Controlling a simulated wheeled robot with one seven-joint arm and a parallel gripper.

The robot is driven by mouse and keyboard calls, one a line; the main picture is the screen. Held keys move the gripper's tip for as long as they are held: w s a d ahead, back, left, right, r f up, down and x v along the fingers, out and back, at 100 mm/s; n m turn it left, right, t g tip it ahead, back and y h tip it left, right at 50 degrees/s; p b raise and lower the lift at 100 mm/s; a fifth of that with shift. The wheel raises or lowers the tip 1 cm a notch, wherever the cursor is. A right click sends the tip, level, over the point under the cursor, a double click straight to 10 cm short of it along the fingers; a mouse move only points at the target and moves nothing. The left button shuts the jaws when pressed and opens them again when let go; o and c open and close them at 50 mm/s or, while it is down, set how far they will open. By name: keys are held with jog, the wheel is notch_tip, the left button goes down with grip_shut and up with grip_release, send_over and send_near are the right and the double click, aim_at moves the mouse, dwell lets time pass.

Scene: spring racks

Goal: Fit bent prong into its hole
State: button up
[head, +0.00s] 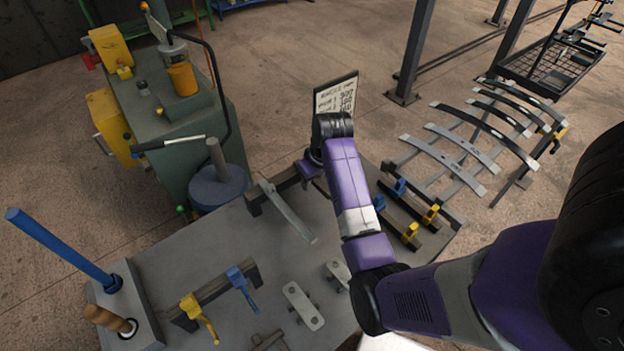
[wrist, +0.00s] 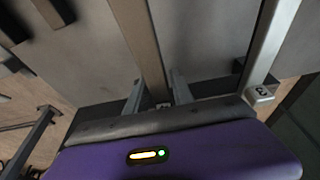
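My gripper (wrist: 157,80) is at the back of the grey bench, by a dark rack block. In the wrist view its two fingers stand on either side of a brownish flat bar (wrist: 137,35), apart, with slim gaps visible. Whether they touch it lower down is hidden by the gripper body. In the head view a grey bar (head: 287,210) leans out from the back rack block (head: 255,203); the gripper's fingers are hidden behind my arm. I cannot tell which piece is the bent prong, nor see its hole.
A yellow-handled piece (head: 197,315) and a blue-handled piece (head: 241,286) sit on a front rack. Grey plates (head: 302,305) lie on the bench. A blue rod (head: 62,248) rises at left. A green machine (head: 180,130) and a sign (head: 335,97) stand behind.

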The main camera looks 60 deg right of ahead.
jog(key=shift+o, duration=1.4)
jog(key=shift+f, duration=0.1)
jog(key=shift+s, duration=0.1)
jog(key=v, duration=0.8)
jog(key=shift+b, duration=0.35)
